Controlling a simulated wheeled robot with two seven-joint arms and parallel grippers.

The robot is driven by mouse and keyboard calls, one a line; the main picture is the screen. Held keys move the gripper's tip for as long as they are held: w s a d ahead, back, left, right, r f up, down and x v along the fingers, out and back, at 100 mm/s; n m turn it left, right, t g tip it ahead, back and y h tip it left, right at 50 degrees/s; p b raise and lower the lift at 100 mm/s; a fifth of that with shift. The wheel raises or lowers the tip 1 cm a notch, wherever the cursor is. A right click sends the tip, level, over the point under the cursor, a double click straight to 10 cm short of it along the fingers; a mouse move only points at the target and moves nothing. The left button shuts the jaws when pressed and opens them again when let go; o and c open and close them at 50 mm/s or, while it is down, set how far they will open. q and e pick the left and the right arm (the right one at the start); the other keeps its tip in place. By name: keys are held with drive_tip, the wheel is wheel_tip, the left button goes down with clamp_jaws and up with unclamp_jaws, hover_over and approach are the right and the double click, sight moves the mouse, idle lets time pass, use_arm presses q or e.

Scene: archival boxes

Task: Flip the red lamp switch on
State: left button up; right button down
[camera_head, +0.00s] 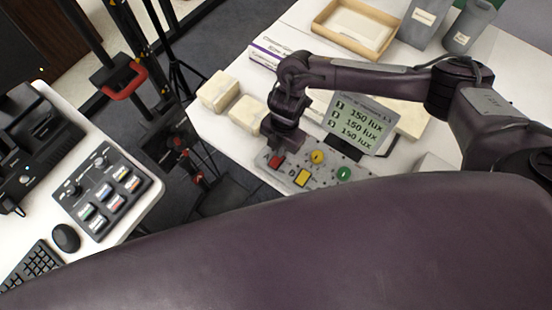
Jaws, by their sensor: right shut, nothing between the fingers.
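The lamp control panel (322,179) lies on the white table at centre right. Its red switch (276,162) is at the panel's left end. My right gripper (279,150) is shut and points down just above the red switch. Whether it touches the switch I cannot tell. My left gripper is not in view.
Pale boxes (219,91) stand left of my right arm. A wooden tray (357,28) and grey containers (461,26) stand at the back. A second table at left holds a button console (102,193) and a mouse (66,238). My large dark arm link covers the foreground.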

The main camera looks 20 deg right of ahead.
idle(0.6)
drive_tip(key=shift+f+b, duration=0.7)
drive_tip(key=shift+f, duration=0.25)
drive_tip(key=shift+r, duration=0.1)
wheel_tip(320, 180, up, 7)
drive_tip(key=p, duration=0.6)
drive_tip(key=shift+p, duration=0.35)
idle(0.4)
